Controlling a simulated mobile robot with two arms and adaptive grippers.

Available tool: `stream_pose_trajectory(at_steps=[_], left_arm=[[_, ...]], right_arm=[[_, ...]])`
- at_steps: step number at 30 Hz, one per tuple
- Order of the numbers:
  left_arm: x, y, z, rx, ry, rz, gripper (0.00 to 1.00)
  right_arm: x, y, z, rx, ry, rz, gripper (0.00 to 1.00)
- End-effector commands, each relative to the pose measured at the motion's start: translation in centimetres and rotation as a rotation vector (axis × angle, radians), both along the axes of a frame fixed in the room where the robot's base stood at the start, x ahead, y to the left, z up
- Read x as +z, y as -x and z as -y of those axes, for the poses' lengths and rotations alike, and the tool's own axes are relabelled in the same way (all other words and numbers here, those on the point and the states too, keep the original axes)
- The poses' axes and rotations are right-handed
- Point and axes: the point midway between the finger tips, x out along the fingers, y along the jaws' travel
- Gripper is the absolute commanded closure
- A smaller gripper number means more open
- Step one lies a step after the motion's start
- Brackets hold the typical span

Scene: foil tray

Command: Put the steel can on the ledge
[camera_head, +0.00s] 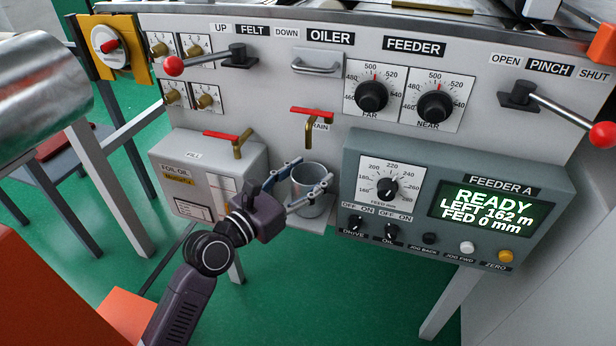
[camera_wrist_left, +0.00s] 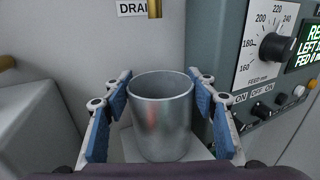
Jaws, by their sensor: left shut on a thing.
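The steel can (camera_head: 311,204) is a grey, open-topped cylinder standing upright below the red-handled drain tap (camera_head: 311,118). My left gripper (camera_head: 313,172) is shut on the can, with one blue-padded finger on each side of it. The can (camera_wrist_left: 161,125) also shows between the fingers of the left gripper (camera_wrist_left: 168,100) in the left wrist view, its mouth level and its visible inside empty. The pale ledge (camera_head: 295,221) is under the can, between the oil tank and the feeder box. I cannot tell whether the can's base rests on it. My right gripper is out of view.
The grey oil tank (camera_head: 235,160) with its red-handled fill tap (camera_head: 228,137) stands close on the left. The feeder control box (camera_head: 405,160) juts out close on the right. Green floor (camera_head: 320,300) is open below the ledge.

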Motion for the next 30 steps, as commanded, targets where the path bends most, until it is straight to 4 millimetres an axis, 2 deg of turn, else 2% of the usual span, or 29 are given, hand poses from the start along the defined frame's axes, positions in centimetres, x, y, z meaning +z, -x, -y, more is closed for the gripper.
stream_pose_trajectory(at_steps=[10,11,15,26,28,30], left_arm=[[-0.3,0.0,0.0,0.001,0.001,0.002,0.96],[-0.3,0.0,0.0,0.0,0.001,0.001,0.45],[-0.2,0.0,0.0,0.0,0.001,0.001,0.3],[0.2,0.1,-0.1,0.0,0.0,0.001,0.3],[0.1,0.7,-0.6,0.0,-0.001,0.0,0.3],[0.1,1.6,-1.4,0.0,0.0,-0.001,0.3]], right_arm=[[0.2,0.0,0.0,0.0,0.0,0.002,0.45],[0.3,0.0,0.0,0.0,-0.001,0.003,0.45],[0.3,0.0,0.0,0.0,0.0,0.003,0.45],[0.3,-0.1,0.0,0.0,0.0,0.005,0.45],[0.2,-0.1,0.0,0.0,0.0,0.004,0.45],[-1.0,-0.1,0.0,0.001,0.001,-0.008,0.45]])
